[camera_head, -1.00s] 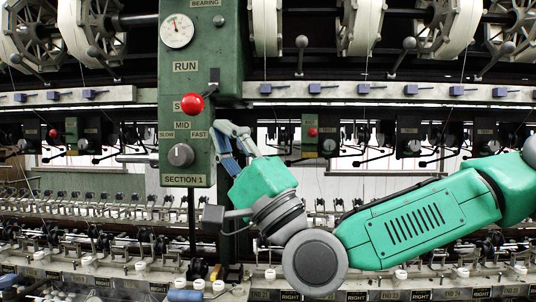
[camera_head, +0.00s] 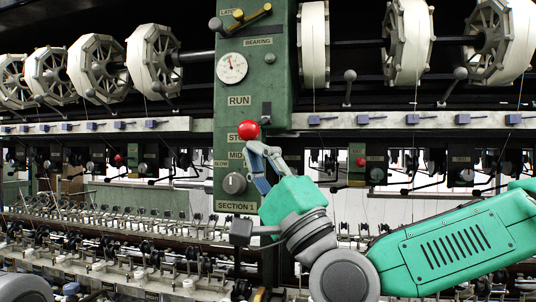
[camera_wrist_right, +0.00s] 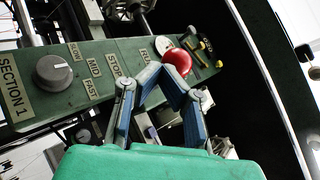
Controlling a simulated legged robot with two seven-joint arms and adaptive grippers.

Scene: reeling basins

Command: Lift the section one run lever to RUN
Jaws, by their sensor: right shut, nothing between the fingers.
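The section one run lever shows as a red ball knob (camera_head: 248,130) on the green panel (camera_head: 270,60). It sits just above the STOP label and below the RUN label (camera_head: 239,100). It also shows in the wrist view (camera_wrist_right: 177,63). My right gripper (camera_head: 256,148) is right under the knob, its fingertips closed together with nothing between them. In the wrist view the fingertips (camera_wrist_right: 157,70) are close against the knob; I cannot tell whether they touch. The lever's arm is mostly hidden. My left gripper is not in view.
A grey speed dial (camera_head: 234,183) is below the knob, above the SECTION 1 plate (camera_head: 236,206). A gauge (camera_head: 231,68) and a brass handle (camera_head: 250,18) are higher up. White reels (camera_head: 410,42) and a rail with blue clips (camera_head: 388,120) flank the panel.

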